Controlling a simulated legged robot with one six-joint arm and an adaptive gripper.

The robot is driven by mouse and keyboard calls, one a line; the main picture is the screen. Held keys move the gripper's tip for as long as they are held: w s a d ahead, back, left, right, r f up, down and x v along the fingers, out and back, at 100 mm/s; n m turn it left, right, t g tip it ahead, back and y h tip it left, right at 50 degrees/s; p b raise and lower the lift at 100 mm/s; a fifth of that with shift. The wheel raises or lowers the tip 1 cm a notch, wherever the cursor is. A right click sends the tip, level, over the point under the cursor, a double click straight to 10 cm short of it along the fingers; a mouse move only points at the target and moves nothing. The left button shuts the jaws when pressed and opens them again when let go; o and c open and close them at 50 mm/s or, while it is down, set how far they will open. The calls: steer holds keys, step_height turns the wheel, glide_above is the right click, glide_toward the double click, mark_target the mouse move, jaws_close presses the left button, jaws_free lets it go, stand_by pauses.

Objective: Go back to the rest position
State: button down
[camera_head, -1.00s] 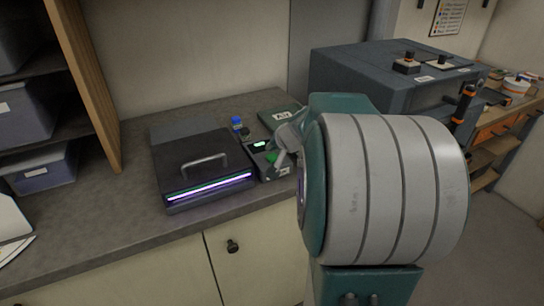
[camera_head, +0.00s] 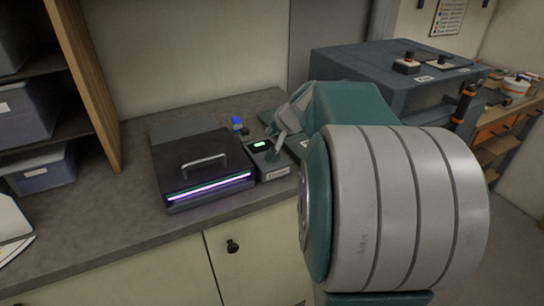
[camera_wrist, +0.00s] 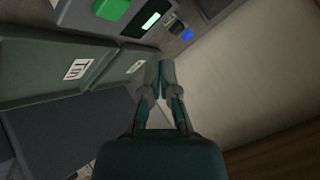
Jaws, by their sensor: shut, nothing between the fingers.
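My gripper (camera_head: 276,147) is over the back of the counter, near the small control box (camera_head: 274,172) with a lit green display. Its fingers are shut and empty. In the wrist view my gripper (camera_wrist: 160,64) points toward the wall side of the counter, with the box's green button (camera_wrist: 110,8) beyond it at the top. In the head view the gripper covers that button. I cannot tell its height above the box.
A dark lidded unit (camera_head: 200,160) with a handle and a glowing purple strip stands left of the control box. A blue-capped bottle (camera_head: 237,123) stands behind. Green labelled boxes (camera_wrist: 50,72) lie close to the gripper. A large grey-blue cabinet (camera_head: 385,70) is at right.

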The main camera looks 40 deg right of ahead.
stand_by(0.4)
steer(key=a, duration=0.2)
steer(key=a+n, duration=0.1)
steer(key=a, duration=0.2)
steer(key=s+a+r+n+y, duration=0.1)
steer(key=a, duration=0.1)
steer(key=shift+s+a+g, duration=0.1)
steer(key=shift+a+g, duration=0.2)
steer(key=shift+a, duration=0.05)
steer(key=s+a+f+n+g+y, duration=0.1)
steer(key=s+a+n, duration=0.2)
steer(key=s+a, duration=0.35)
steer(key=s+a+n+g, duration=0.1)
steer(key=s+a+n, duration=0.2)
steer(key=a, duration=0.7)
steer(key=s+a+f+n+g, duration=0.1)
steer(key=s+a+f+n, duration=0.1)
steer(key=s, duration=0.6)
steer(key=shift+s+a+f+n+h, duration=0.3)
steer(key=shift+s+a+f+h, duration=0.05)
steer(key=shift+a+f+h, duration=0.1)
